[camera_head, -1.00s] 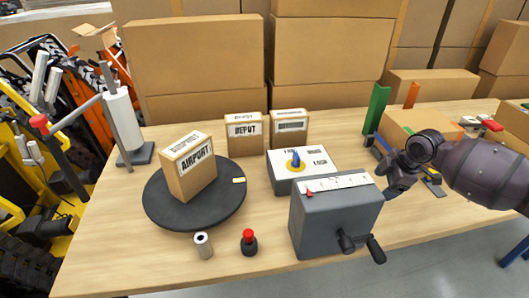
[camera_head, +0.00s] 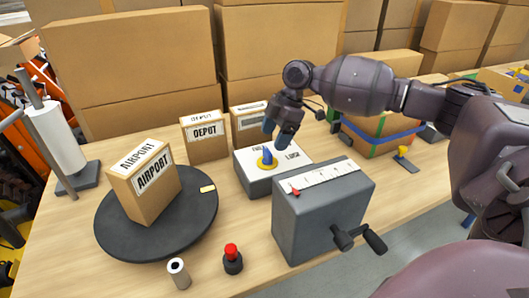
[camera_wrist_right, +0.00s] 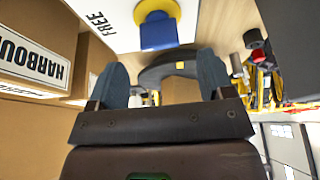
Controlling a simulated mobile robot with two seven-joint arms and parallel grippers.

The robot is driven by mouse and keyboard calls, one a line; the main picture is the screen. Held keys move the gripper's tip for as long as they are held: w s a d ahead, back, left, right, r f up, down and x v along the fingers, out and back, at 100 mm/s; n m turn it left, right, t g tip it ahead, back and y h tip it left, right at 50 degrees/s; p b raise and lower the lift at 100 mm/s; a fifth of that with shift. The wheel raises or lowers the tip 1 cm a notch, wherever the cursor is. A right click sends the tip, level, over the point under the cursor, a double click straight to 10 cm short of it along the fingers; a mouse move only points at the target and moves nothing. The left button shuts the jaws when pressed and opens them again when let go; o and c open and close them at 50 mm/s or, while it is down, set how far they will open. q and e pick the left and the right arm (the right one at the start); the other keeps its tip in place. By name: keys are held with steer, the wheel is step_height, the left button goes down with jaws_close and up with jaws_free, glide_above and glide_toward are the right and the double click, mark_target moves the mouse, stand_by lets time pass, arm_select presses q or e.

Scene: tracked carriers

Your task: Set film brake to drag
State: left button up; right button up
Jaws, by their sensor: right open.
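The film brake is most likely the white-topped box (camera_head: 262,180) with a blue knob (camera_head: 267,156) on a yellow disc and printed labels. The label FREE is readable in the right wrist view, where the blue knob (camera_wrist_right: 158,32) also shows at the top. The other labels are too small to read surely. My right gripper (camera_head: 277,133) is open and empty, just above and behind the knob, apart from it. Its two fingers (camera_wrist_right: 162,78) point toward the box side in the wrist view. My left gripper is not in view.
A grey crank box (camera_head: 320,215) with a red pointer stands in front of the brake. A black turntable (camera_head: 120,245) carries an AIRPORT carton (camera_head: 145,190). A red button (camera_head: 232,255) and small roll (camera_head: 179,273) stand at the front. DEPOT carton (camera_head: 205,140) stands behind.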

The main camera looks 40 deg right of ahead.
mark_target(268, 150)
steer(key=x, duration=0.5)
steer(key=shift+a+f+b, duration=0.15)
steer(key=shift+f+b, duration=0.15)
steer(key=shift+b, duration=0.1)
steer(key=c, duration=0.9)
